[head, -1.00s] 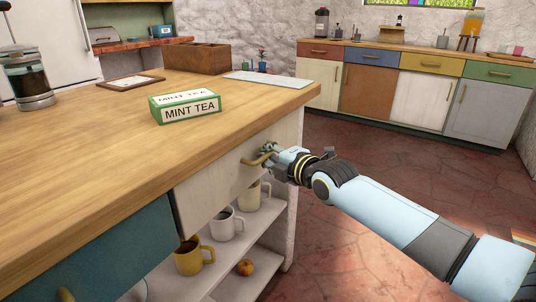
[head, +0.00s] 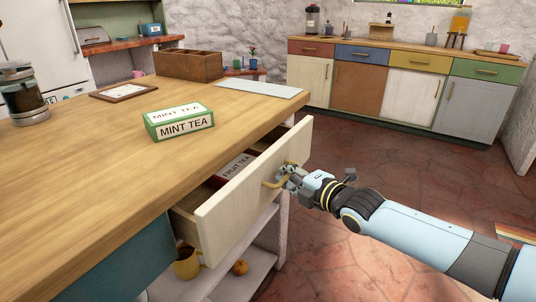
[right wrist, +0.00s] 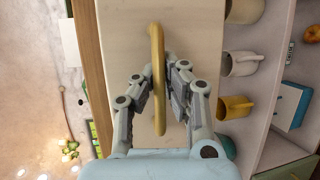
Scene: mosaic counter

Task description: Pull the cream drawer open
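The cream drawer (head: 250,195) stands partly open from the wooden counter in the head view, with a box labelled fruit tea (head: 236,166) inside it. Its brass handle (head: 278,178) is at my right gripper (head: 288,176). In the right wrist view the handle (right wrist: 157,80) runs between the two fingers of the gripper (right wrist: 160,92). The fingers are closed in around the handle, close to the cream front. My left gripper is not in view.
A mint tea box (head: 178,120) lies on the counter top (head: 90,165). A teal drawer (head: 120,262) is left of the cream one. Below is an open shelf (head: 240,275) with a yellow mug (head: 187,263). Red floor (head: 350,150) in front of the drawer is clear.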

